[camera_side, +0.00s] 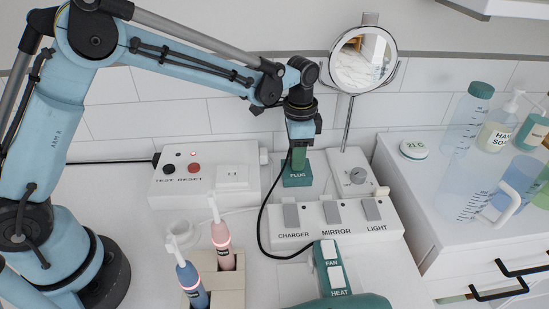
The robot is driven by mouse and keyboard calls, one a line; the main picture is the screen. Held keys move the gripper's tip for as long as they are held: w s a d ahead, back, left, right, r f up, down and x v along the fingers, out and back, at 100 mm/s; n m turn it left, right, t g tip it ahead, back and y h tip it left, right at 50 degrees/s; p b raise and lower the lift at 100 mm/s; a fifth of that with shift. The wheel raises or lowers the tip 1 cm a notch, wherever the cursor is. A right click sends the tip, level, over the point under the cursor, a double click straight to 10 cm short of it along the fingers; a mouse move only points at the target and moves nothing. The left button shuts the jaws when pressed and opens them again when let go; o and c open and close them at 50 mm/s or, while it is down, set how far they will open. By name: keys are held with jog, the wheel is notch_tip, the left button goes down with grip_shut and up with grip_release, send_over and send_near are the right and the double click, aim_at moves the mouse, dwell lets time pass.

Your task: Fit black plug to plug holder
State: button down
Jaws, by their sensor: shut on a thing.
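The plug holder (297,182) is a teal block marked PLUG, standing on the white counter between the white test/reset box and the mirror's base. My gripper (298,164) points down right over it, and its fingertips overlap the holder's upper part in this view. The gripper is shut on the black plug, which is mostly hidden between the fingers. A black cord (262,222) comes out beside the fingers, loops down to the left and runs to the teal hair dryer. I cannot tell whether the plug touches the holder or is inside it.
The white test/reset box (205,185) is at left, the switch strip (332,222) in front and the round mirror (363,60) behind right. Two toothbrushes (221,240) stand in a beige holder (228,285). The teal hair dryer (334,270) lies at the front.

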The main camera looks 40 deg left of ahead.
jog(key=shift+f, duration=0.3)
jog(key=c, duration=0.6)
grip_release()
jog(key=shift+c, duration=0.2)
notch_tip(320, 180, up, 11)
jog(key=s+a+r+n+t, duration=0.45)
jog(key=s+a, duration=0.25)
jog(key=s, duration=0.2)
jog(key=s+a+f+n+t, duration=0.2)
jog(key=s+a+f+n, duration=0.1)
jog(key=s, duration=0.5)
jog(key=shift+s+a+f+n+t, duration=0.3)
jog(key=shift+s+f+n+t, duration=0.1)
jog(key=shift+f+n, duration=0.45)
